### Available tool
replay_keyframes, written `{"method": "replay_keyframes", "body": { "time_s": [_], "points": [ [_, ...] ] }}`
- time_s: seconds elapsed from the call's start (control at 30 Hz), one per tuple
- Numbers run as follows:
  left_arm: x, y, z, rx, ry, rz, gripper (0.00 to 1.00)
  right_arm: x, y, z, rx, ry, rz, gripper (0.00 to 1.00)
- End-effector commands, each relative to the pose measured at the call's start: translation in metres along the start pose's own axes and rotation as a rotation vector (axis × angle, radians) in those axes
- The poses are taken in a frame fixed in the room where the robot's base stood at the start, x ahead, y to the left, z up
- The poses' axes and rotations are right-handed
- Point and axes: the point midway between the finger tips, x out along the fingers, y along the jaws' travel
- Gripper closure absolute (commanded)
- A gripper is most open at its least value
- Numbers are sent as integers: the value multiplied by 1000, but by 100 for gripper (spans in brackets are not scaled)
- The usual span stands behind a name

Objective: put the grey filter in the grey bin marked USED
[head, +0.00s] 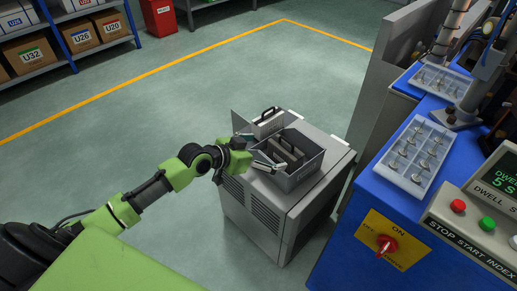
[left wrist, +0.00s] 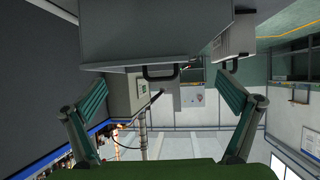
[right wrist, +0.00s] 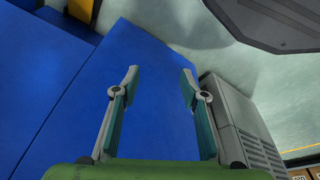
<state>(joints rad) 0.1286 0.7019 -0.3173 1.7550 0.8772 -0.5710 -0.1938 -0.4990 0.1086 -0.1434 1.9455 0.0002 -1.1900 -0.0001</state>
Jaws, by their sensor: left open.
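A grey filter with a black handle (head: 268,122) stands upright at the back left of an open grey box (head: 308,172) on a grey cabinet. Another grey panel (head: 288,153) sits inside the box. No USED label is readable. My left gripper (head: 260,151) is open and empty at the box's left side. In the left wrist view a black handle (left wrist: 162,72) under a large grey body (left wrist: 150,35) lies between the spread fingers (left wrist: 160,90), apart from them. My right gripper (right wrist: 160,72) is open and empty, seen only in its wrist view, before blue panels.
The grey cabinet (head: 250,212) stands on open green floor. A blue machine (head: 350,215) with parts trays (head: 416,158) and buttons is close on the right. A red bin (head: 160,17) and shelves of boxes (head: 80,38) are far off.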

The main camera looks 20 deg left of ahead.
Motion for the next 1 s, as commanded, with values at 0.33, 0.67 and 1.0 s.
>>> {"method": "replay_keyframes", "body": {
  "time_s": [0.33, 0.67, 1.0],
  "points": [
    [-34, 8, 15, -10, -25, 2, 0, 23, -2, 12, -2, -14, -2, 60],
    [-49, 112, 242, -139, -488, -88, 0, 24, -2, 12, -2, -14, -2, 60],
    [-118, 179, 361, -221, -834, -196, 0, 24, -2, 13, -2, -16, -3, 60]
  ]
}}
